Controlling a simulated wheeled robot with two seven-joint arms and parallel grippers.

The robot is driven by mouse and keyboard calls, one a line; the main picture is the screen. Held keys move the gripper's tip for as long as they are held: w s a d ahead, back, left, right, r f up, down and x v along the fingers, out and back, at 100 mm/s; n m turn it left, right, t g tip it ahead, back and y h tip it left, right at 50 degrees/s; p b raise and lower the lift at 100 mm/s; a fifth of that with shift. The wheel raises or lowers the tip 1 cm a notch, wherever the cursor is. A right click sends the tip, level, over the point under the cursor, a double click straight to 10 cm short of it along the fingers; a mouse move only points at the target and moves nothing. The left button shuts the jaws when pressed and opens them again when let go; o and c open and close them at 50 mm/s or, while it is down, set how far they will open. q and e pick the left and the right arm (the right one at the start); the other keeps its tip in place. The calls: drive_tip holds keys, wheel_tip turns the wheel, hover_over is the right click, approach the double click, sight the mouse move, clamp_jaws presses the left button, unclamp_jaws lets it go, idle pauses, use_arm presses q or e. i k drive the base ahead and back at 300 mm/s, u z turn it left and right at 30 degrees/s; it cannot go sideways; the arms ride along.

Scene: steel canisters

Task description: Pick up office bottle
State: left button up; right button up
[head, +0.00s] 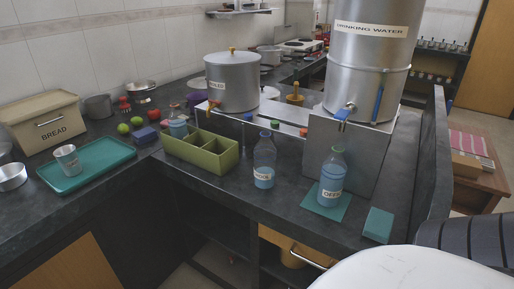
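A clear bottle (331,180) with blue liquid and a label that seems to read "OFFICE", partly cut off by its curve, stands upright on a flat teal mat (311,205) near the counter's front edge. A similar bottle (264,168) with blue liquid stands upright to its left; its label is too small to read surely. Neither gripper is in view, and nothing touches the bottles. A white rounded part and a dark ribbed part at the lower right appear to be mine.
A large steel drinking water canister (371,60) with a blue-handled tap stands on a steel stand (347,160) behind the bottle. A green divided box (200,155) is left. A teal block (378,225) lies right of the mat. A dark partition (435,150) rises at the right.

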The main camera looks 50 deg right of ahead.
sight(333, 170)
drive_tip(key=u, duration=0.2)
drive_tip(key=i, duration=1.45)
drive_tip(key=z, duration=3.05)
